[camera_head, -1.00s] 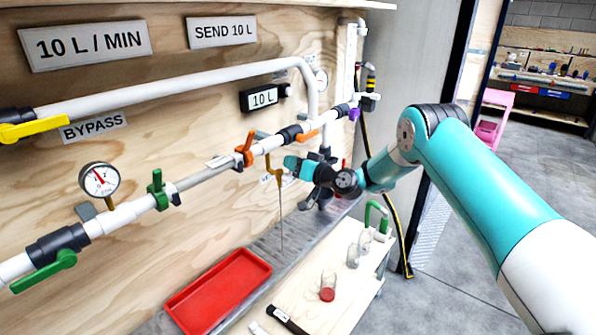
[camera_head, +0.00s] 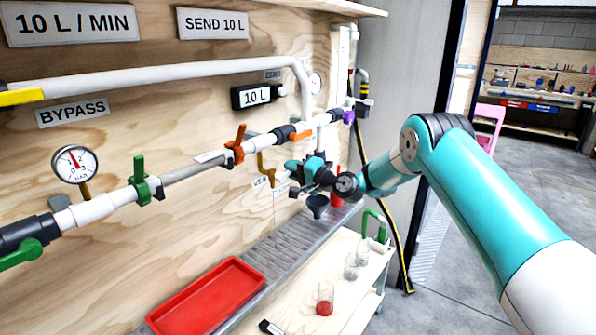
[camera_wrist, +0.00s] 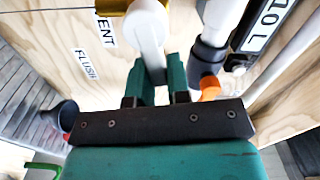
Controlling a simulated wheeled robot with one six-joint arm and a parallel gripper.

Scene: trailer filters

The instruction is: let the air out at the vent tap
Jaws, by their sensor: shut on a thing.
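The brass vent tap (camera_head: 264,166) hangs below the pipe run on the plywood wall, by a small VENT label, with a thin tube under it. In the wrist view a yellow-brass part (camera_wrist: 113,6) shows at the top edge, beside a pale lever (camera_wrist: 149,32) with a rounded end. My gripper (camera_head: 291,165) is just right of the tap. In the wrist view its dark green fingers (camera_wrist: 160,76) are shut on the lever's lower end. The fingers hide that end, and the tap's exact position is hard to read.
An orange valve handle (camera_wrist: 210,88) and grey union (camera_wrist: 205,58) are close right of my fingers in the wrist view. A dark funnel (camera_head: 317,203) stands below my gripper. A red tray (camera_head: 208,297) lies at the lower left. A cart with glass vessels (camera_head: 325,300) stands below.

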